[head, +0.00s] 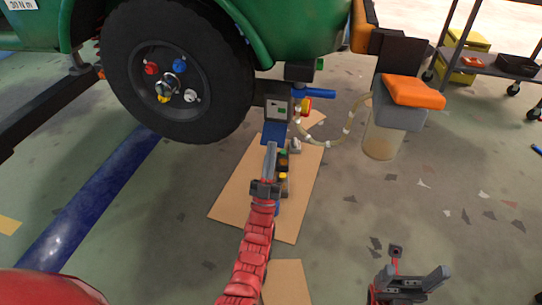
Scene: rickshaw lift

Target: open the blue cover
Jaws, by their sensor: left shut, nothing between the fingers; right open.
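A dark box (258,97) with a small light panel hangs under the green vehicle body, right of the wheel. A blue flat piece (274,131), which looks like the blue cover, sits just below that panel. A blue lever (318,92) sticks out to the right of the box. My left gripper (270,147) is shut and empty, its tips at or just below the blue piece. I cannot tell whether they touch. My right gripper (420,277) is open and empty, low at the right, away from the vehicle.
The wheel (176,72) with coloured nuts stands left of the box. A cardboard sheet (236,202) lies on the floor with several small items. A clear hose (328,142) runs to an orange-topped container (412,92). The floor at right is mostly free; a cart (483,64) stands behind.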

